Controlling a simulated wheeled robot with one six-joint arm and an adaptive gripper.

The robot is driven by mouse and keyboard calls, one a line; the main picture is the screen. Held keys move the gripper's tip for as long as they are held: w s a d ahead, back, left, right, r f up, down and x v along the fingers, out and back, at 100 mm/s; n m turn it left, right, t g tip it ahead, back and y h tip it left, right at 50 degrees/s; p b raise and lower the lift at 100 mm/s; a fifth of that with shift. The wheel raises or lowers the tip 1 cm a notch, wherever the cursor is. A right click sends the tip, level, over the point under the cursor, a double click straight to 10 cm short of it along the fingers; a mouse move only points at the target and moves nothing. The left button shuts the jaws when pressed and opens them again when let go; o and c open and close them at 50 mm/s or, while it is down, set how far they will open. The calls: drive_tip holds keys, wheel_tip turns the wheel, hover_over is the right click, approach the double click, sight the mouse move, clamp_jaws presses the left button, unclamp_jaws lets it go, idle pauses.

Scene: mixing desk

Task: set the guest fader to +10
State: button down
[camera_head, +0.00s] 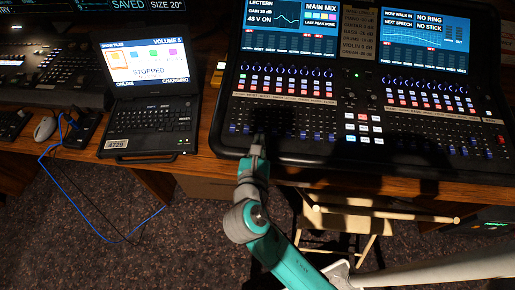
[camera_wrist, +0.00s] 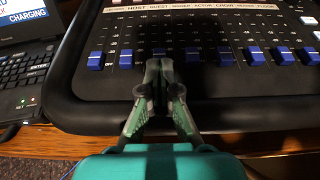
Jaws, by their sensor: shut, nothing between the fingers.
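The word GUEST shows on the white label strip (camera_wrist: 180,12) in the wrist view, in line with my gripper. My gripper (camera_wrist: 159,62) is shut and empty, with its fingertips over the lower end of the guest column. Blue caps stand on both sides: the host fader (camera_wrist: 126,58) to the left and the singer fader (camera_wrist: 192,57) to the right. In the head view, my gripper (camera_head: 258,142) reaches over the front edge of the mixing desk (camera_head: 345,158).
The other caps in the wrist view sit in a low row. A laptop (camera_head: 150,100) stands left of the desk. A stool (camera_head: 345,220) is below the table's front edge.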

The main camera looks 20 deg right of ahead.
sight(260, 131)
drive_tip(key=shift+w, duration=0.15)
drive_tip(key=shift+w+d+r, duration=0.1)
drive_tip(key=shift+w+d, duration=0.4)
drive_tip(key=shift+w, duration=0.3)
drive_tip(key=shift+w+d+r, duration=0.1)
drive_tip(key=shift+w+d, duration=0.35)
drive_tip(key=shift+w, duration=0.3)
